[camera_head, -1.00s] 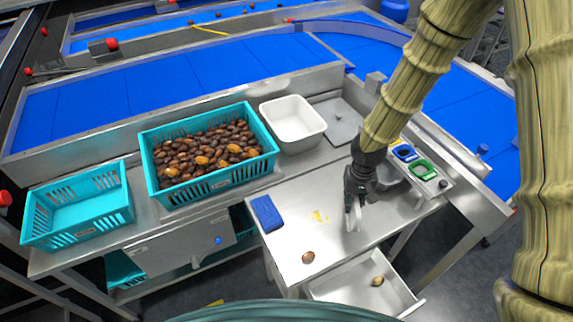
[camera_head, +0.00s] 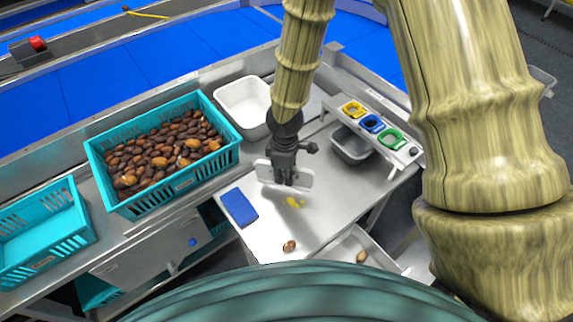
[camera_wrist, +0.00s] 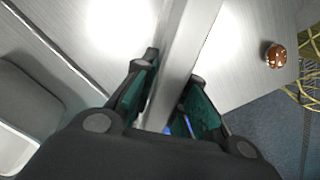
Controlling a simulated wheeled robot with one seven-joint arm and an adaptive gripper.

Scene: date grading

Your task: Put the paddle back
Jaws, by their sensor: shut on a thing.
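My gripper (camera_head: 286,178) is shut on the white paddle, a flat pale plate (camera_head: 302,180), over the steel table in the head view. The plate sticks out on both sides of the fingers. In the wrist view the paddle (camera_wrist: 188,45) runs as a grey-white strip between my two dark green finger pads, and my gripper hides its near part. I cannot tell whether its lower edge touches the table. The paddle's resting place cannot be made out.
A grey tub (camera_head: 352,146) stands by the rack with yellow, blue and green openings (camera_head: 399,147). A white bin (camera_head: 243,105) and date-filled crate (camera_head: 161,204) stand behind. An open drawer (camera_head: 388,263) juts out front.

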